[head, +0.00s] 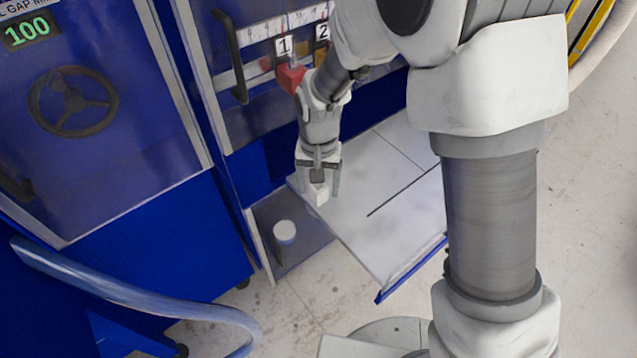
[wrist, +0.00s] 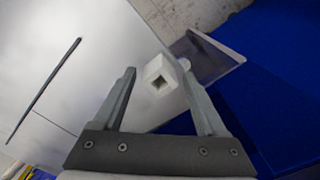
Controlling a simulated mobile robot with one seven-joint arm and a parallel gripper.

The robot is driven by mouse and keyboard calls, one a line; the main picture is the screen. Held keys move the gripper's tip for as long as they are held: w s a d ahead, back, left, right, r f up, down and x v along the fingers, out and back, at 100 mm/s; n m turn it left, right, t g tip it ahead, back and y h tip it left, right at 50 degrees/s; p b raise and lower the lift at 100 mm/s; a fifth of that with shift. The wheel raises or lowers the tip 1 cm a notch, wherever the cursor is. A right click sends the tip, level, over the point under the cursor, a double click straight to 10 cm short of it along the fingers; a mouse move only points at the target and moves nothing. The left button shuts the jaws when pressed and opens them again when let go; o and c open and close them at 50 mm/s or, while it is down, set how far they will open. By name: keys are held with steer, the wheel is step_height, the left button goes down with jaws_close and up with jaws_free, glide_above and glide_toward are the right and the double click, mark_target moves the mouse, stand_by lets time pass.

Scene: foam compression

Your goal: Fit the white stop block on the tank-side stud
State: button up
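The white stop block (head: 319,195) shows just below my gripper (head: 318,187) in the head view, near the left edge of the pale panel. In the wrist view the block (wrist: 160,77) has a dark square hole facing the camera. My gripper (wrist: 160,75) has its fingers spread, one on each side of the block. A gap shows at the left finger; whether the right finger touches the block is unclear. I cannot tell whether the block rests on the panel. I cannot make out the tank-side stud for certain.
A white round piece (head: 285,230) stands on the grey recessed floor (head: 305,250), left of the pale panel (head: 385,240). A blue cabinet (head: 110,260) with a handwheel (head: 73,102) stands at left. A red piece (head: 291,79) sits under label 1, close to my arm.

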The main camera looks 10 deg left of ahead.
steer(key=shift+o, duration=0.7)
step_height(320, 180, up, 18)
steer(key=shift+f+p, duration=0.25)
steer(key=shift+p, duration=0.05)
steer(key=s+d+r+t, duration=0.1)
steer(key=s+d+r, duration=0.1)
steer(key=d+r, duration=0.35)
steer(key=s+d+r+t, duration=0.1)
steer(key=s+d+r, duration=0.1)
steer(key=d, duration=0.6)
steer(key=s+d+m+t, duration=0.1)
steer(key=s+d+t, duration=0.2)
steer(key=s+d, duration=0.6)
steer(key=shift+s+d+t, duration=0.3)
steer(key=shift+s+d, duration=0.05)
steer(key=shift+d, duration=0.2)
